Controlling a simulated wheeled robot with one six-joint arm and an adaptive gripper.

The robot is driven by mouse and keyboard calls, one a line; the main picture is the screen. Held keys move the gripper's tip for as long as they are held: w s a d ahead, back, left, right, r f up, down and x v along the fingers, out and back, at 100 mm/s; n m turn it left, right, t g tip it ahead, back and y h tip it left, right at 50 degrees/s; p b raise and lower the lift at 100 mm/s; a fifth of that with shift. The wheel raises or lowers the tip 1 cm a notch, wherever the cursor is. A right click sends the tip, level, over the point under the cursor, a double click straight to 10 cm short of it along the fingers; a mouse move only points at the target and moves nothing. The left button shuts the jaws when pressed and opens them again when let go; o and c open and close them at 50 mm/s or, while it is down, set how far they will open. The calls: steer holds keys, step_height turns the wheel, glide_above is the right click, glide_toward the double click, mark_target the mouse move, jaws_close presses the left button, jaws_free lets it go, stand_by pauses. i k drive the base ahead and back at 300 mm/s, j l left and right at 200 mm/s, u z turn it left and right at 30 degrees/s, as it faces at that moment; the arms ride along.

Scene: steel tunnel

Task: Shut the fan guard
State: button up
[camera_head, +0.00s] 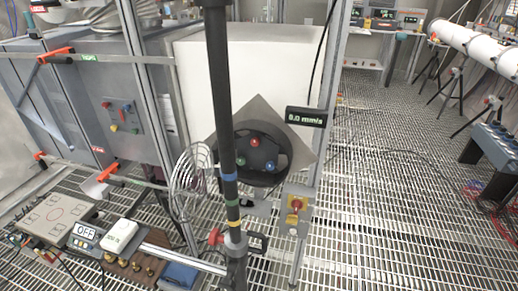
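The fan guard (190,182) is a round wire grille of concentric rings. It stands swung out to the left of the fan, seen at a slant, and does not cover the fan's face. The fan (266,178) is a dark round housing on a grey diamond-shaped plate (299,148), with red, blue and green round parts showing inside. A black upright pole with coloured bands crosses in front and hides part of the fan and the gap between fan and guard.
A display (306,117) reads 0.0 mm/s, above a yellow box with a red switch (296,204). Instruments (117,235) crowd the lower left. Grated floor (390,190) is open on the right.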

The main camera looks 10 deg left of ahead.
mark_target(162, 196)
steer(key=k+j, duration=0.1)
steer(key=j, duration=1.25)
steer(key=k+j, duration=0.15)
steer(key=j, duration=0.5)
steer(key=k+j, duration=0.1)
steer(key=j, duration=0.6)
steer(key=i+z, duration=0.05)
